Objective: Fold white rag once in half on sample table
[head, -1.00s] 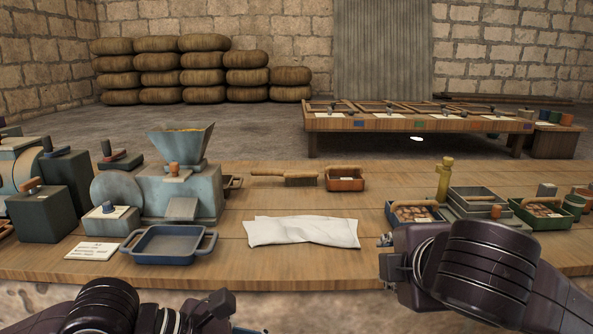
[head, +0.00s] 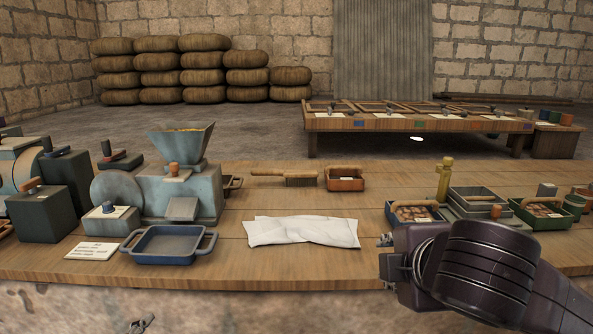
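The white rag (head: 300,231) lies flat and creased on the wooden table (head: 290,272), near its front edge at the middle. A crease or overlapping edge runs across it; I cannot tell how many layers it has. My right gripper (head: 386,260) is just right of the rag, apart from it, at the table's front. Its fingers are small and partly hidden by the wrist, so their opening is unclear. Of my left gripper, only a small tip (head: 141,324) shows at the bottom edge, below the table front.
A blue tray (head: 168,246) and a paper card (head: 93,251) lie left of the rag, before a grey grinder (head: 180,190). A brush (head: 285,178) and an orange tray (head: 345,180) lie behind it. Trays of brown pieces (head: 415,212) stand right. Bare wood surrounds the rag.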

